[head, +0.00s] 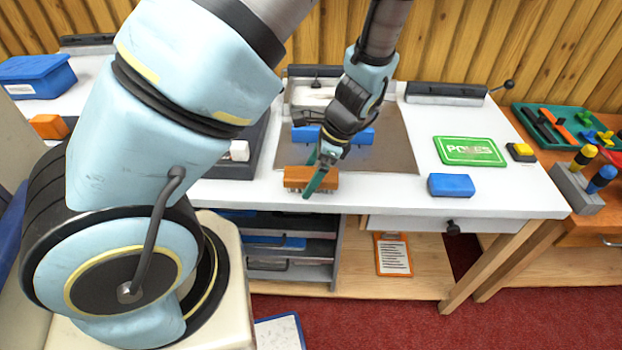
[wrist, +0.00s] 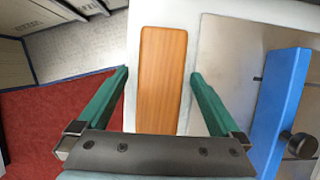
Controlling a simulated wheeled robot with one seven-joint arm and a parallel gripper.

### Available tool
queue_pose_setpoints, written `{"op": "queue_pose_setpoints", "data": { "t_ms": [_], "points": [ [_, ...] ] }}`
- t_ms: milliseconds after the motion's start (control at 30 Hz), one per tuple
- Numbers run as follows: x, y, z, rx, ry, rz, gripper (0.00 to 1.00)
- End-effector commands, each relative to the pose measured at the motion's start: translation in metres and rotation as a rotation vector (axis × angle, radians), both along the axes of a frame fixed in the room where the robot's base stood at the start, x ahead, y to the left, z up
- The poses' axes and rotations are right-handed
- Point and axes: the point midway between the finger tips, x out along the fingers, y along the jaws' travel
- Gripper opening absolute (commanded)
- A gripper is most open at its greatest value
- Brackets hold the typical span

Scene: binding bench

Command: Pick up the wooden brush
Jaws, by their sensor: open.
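The wooden brush (head: 297,179) lies at the front edge of the white bench, with its bristles facing down. In the wrist view its orange-brown wooden back (wrist: 161,80) shows lengthwise between my two green fingers. My gripper (head: 317,174) is open above the brush, one finger in front of it and one behind in the head view. In the wrist view my gripper (wrist: 158,75) has a gap on each side of the brush. I cannot tell how far the fingertips are above it.
A blue block with a dark knob (wrist: 280,115) stands behind the brush on a grey plate (head: 395,150). Bare white bench (head: 400,195) lies right of the brush.

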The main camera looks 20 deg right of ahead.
Motion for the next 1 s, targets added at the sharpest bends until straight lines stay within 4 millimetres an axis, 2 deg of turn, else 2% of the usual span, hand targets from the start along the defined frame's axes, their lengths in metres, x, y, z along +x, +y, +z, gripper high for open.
{"op": "queue_pose_setpoints", "data": {
  "t_ms": [467,1000],
  "points": [
    [0.0001,-0.0002,-0.0031,0.000,0.000,-0.001,1.00],
    [-0.0001,-0.0002,-0.0030,0.000,0.000,-0.001,0.39]
  ]
}}
